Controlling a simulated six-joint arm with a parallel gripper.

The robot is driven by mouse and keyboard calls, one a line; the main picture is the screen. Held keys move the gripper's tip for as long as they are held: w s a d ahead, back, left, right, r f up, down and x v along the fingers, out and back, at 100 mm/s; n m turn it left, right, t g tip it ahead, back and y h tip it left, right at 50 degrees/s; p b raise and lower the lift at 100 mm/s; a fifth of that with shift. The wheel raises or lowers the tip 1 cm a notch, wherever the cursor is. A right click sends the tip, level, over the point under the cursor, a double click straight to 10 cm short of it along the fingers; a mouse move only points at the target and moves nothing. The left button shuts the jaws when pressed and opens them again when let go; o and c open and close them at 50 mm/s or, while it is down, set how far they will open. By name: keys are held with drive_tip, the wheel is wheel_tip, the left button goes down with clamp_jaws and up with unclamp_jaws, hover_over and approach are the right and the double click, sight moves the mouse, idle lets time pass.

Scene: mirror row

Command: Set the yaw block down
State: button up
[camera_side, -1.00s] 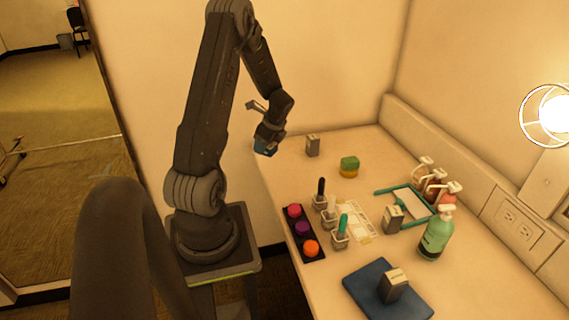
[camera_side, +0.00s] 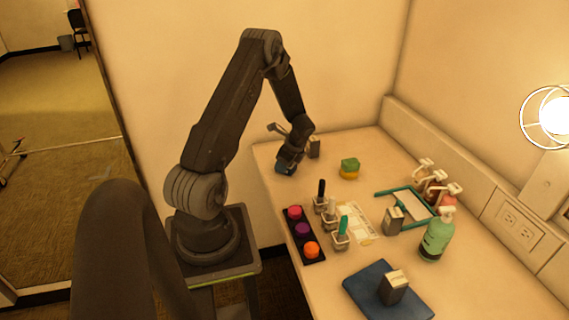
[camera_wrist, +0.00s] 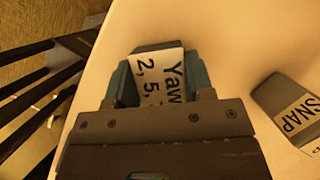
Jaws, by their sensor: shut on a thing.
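My gripper (camera_side: 286,167) is low over the back left corner of the table (camera_side: 290,222), near its left edge. In the wrist view my gripper (camera_wrist: 160,78) has its teal fingers on either side of the yaw block (camera_wrist: 158,82), a dark grey block with a white label reading "Yaw" and part of "2, 5,". The gripper is shut on the block. Whether the block's underside touches the table is hidden. A similar grey block labelled "SNAP" (camera_wrist: 290,108) lies to the right in the wrist view, apart from the yaw block.
A grey block (camera_side: 314,148) stands just behind my gripper. A green and yellow piece (camera_side: 349,168) sits to its right. Toward the front are a black tray (camera_side: 291,225) of coloured knobs, small holders (camera_side: 330,220), bottles (camera_side: 437,236) and a blue book (camera_side: 365,290).

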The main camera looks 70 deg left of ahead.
drive_tip(key=shift+f, duration=0.15)
drive_tip(key=o, duration=0.9)
